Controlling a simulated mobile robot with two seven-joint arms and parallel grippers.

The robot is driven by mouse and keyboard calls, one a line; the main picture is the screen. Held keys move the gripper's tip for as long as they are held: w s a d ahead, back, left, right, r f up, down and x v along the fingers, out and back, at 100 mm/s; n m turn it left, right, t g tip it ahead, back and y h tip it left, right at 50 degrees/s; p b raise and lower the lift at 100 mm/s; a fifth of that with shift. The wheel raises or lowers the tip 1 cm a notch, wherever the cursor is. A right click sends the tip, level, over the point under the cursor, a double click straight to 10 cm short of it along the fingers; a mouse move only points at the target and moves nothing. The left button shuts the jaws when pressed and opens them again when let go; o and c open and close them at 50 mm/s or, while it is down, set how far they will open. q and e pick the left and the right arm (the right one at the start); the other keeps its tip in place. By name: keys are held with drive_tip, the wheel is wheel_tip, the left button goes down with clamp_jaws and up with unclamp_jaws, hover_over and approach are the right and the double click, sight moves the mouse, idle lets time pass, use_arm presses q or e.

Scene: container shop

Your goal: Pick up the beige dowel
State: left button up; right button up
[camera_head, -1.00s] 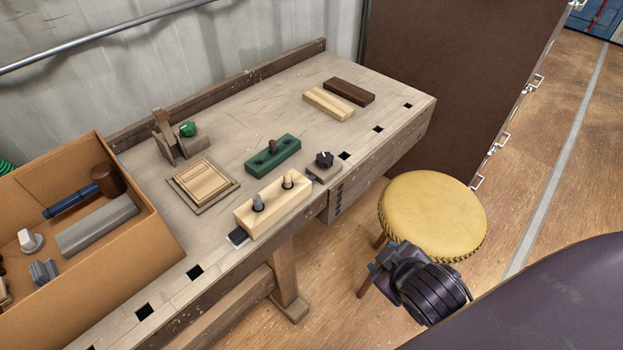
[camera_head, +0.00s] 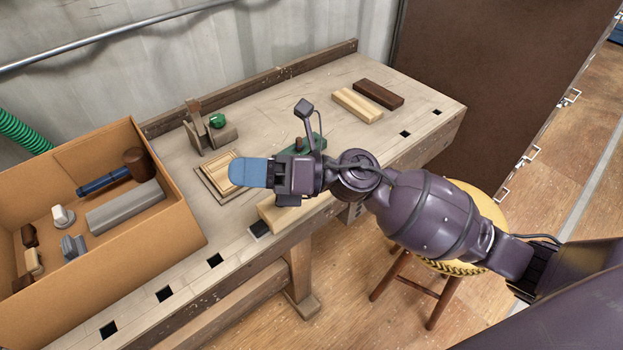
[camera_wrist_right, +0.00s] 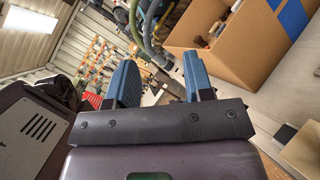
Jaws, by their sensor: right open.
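The beige dowel is hidden in the head view behind my right gripper and wrist. It stood upright beside a grey dowel in the pale wooden block (camera_head: 268,213) at the bench's front edge. Only the near left part of that block shows now. A pale block edge (camera_wrist_right: 302,150) shows at the lower right there. My left gripper is not in view.
A cardboard box (camera_head: 165,232) with a mallet and blocks stands at the left. A green block (camera_head: 318,142) is partly behind my wrist. A square wooden tray (camera_head: 212,180), a holder with a green knob (camera_head: 217,121) and two bars (camera_head: 357,106) lie behind. A yellow stool (camera_head: 490,207) stands right.

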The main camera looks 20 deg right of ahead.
wheel_tip(320, 180, down, 5)
drive_tip(key=w+d+n+g+h, duration=0.2)
drive_tip(key=n+g+h, duration=0.4)
drive_tip(key=n+h, duration=0.3)
drive_tip(key=w+d+n+t+h, duration=0.1)
drive_tip(key=w+d+n+h, duration=0.1)
drive_tip(key=w+d+h, duration=0.3)
drive_tip(key=w+d+n+h, duration=0.2)
drive_tip(key=d+h, duration=0.2)
drive_tip(key=d, duration=0.3)
drive_tip(key=f, duration=0.3)
drive_tip(key=f+b, duration=0.1)
drive_tip(key=shift+a+f, duration=0.25)
drive_tip(key=shift+f, duration=0.05)
drive_tip(key=f, duration=0.5)
drive_tip(key=shift+s+a+b, duration=0.15)
drive_tip(key=shift+s+b, duration=0.15)
drive_tip(key=shift+b, duration=0.05)
drive_tip(key=shift+c, duration=0.3)
